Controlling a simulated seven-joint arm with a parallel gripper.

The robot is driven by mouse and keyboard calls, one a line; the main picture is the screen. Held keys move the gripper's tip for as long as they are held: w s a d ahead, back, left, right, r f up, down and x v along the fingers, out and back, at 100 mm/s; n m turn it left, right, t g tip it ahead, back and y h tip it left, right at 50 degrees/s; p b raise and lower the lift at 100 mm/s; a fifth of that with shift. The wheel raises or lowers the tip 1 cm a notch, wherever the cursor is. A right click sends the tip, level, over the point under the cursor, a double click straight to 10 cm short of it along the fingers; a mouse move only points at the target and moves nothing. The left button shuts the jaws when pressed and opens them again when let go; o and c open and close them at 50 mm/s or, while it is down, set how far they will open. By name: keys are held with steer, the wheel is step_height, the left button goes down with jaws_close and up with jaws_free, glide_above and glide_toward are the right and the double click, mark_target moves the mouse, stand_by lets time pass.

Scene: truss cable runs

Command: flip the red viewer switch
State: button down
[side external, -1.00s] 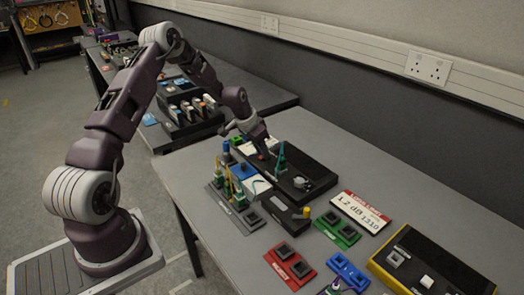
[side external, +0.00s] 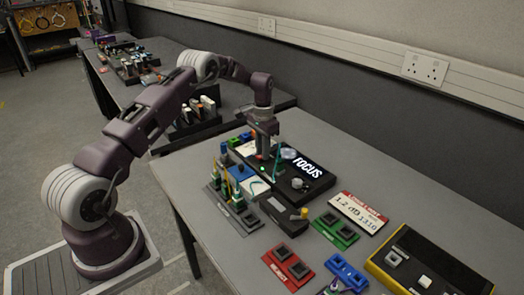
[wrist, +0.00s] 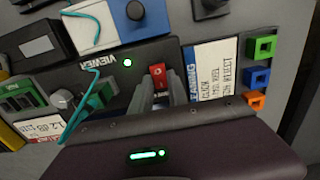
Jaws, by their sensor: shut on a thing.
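The red viewer switch (wrist: 158,72) shows at the fingertips in the wrist view. A green light (wrist: 127,62) glows on the viewer beside its printed name. My gripper (side external: 262,157) points down over the left end of the viewer, and its fingers (wrist: 155,92) are shut on the red switch. The fingers hide the lower part of the switch. A teal cable (wrist: 83,105) with a green connector runs close to the fingers.
A blue-and-white unit (wrist: 120,22) and a white printed card (wrist: 212,75) lie close to the viewer. Red (side external: 288,266), green (side external: 335,228) and blue (side external: 346,270) adapter plates sit nearer the front. A yellow-edged black box (side external: 425,262) stands at the right.

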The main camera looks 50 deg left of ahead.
steer(key=c, duration=1.3)
jaws_free()
step_height(320, 180, up, 7)
steer(key=shift+r, duration=0.1)
